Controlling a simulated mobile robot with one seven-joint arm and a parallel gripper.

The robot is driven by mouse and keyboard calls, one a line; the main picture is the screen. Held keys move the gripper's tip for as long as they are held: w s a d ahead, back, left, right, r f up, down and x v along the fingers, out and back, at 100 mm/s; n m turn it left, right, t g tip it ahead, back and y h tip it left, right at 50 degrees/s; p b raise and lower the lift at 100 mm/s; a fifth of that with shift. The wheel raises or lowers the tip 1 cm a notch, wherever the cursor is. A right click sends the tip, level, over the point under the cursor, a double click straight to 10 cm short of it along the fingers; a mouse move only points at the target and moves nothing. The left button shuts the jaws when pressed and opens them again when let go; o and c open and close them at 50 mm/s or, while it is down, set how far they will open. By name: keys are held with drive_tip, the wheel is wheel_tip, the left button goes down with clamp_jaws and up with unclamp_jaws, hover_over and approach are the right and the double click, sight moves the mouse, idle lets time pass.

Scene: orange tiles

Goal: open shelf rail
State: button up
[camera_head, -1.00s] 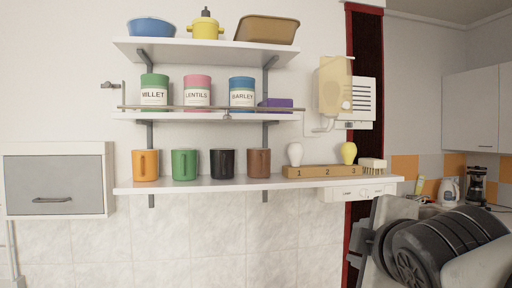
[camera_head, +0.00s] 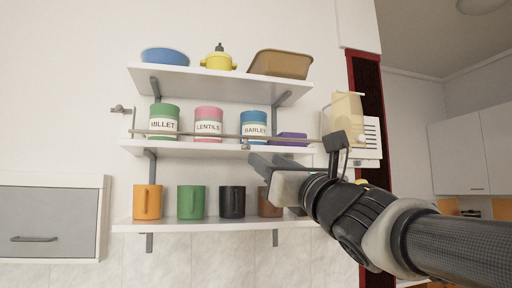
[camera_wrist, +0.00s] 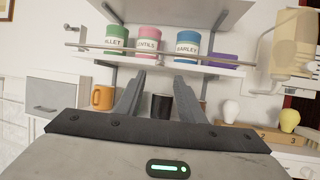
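The shelf rail (camera_head: 190,135) is a thin grey bar running along the front of the middle shelf (camera_head: 200,149), across three labelled canisters. A small knob (camera_head: 245,147) sits near its middle. It also shows in the wrist view (camera_wrist: 100,48), above the fingertips. My gripper (camera_head: 258,163) reaches in from the right, with its fingertips just below and right of the knob in the head view. In the wrist view my gripper (camera_wrist: 160,78) has its two fingers spread with nothing between them. I cannot tell the exact gap between fingertips and rail.
Behind the rail are the millet (camera_head: 164,122), lentils (camera_head: 208,124) and barley (camera_head: 254,124) canisters and a purple box (camera_head: 290,139). Several mugs, including an orange one (camera_head: 147,202), stand on the lower shelf. A wall hook (camera_head: 121,109) is left of the rail; a beige dispenser (camera_head: 347,112) is at right.

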sight(246, 147)
drive_tip(key=p+x, duration=0.3)
drive_tip(key=x, duration=0.9)
drive_tip(key=shift+w+a, duration=0.15)
drive_tip(key=shift+w, duration=0.15)
clamp_jaws()
